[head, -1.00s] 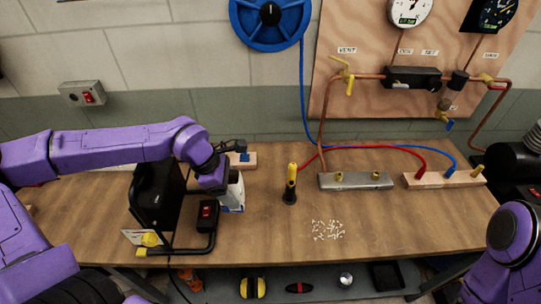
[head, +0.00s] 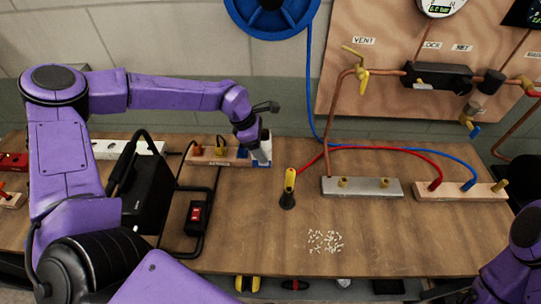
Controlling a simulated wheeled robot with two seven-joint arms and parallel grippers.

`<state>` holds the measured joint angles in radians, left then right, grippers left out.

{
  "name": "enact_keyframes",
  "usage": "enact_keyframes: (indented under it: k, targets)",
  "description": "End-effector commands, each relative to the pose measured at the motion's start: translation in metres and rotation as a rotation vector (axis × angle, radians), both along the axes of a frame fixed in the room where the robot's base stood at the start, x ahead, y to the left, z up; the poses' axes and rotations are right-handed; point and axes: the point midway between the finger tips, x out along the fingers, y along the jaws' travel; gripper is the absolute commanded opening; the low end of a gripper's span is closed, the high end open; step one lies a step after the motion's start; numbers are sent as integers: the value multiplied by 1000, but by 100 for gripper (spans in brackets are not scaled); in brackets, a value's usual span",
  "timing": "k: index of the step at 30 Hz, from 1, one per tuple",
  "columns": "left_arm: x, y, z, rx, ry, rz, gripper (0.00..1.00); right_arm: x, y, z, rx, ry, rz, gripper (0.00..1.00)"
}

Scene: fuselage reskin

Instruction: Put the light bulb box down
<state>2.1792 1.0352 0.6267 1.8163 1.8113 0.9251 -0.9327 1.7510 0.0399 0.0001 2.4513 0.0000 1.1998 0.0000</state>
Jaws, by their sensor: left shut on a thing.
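The light bulb box (head: 264,149) is a small white box near the back of the wooden workbench (head: 400,236). My left gripper (head: 256,146) is shut on it and covers most of its left side. The box is upright, close to the right end of a wooden block with sockets (head: 212,155). I cannot tell whether its bottom touches the bench or the block. My right gripper is out of view; only part of my right arm shows at the lower right.
A black unit with a tube frame (head: 150,196) stands left of the box. A yellow-and-black torch-like tool (head: 289,186) stands to its right. Small white pieces (head: 325,241) lie at the front. A metal manifold (head: 361,187) and hoses lie right. The bench between is clear.

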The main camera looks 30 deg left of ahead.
Motion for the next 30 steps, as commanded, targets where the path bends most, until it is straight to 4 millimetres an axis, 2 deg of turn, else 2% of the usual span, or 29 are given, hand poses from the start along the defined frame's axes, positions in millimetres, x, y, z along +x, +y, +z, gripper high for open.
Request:
enact_keyframes:
  k: [1,3,10,16,24,29,30]
  targets:
    - [8,-1,-20,3,5,-3,40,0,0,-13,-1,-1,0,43]
    - [18,-2,-36,2,3,-4,40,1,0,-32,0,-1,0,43]
    - [34,-1,-48,1,2,-4,40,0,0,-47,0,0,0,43]
    - [40,-1,-80,1,3,-3,40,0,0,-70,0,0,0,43]
    - [41,-2,-81,-1,2,-5,40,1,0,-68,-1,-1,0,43]
    - [40,-2,-87,-1,2,-4,40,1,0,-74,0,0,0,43]
    - [40,-2,-85,-1,1,-4,80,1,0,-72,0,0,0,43]
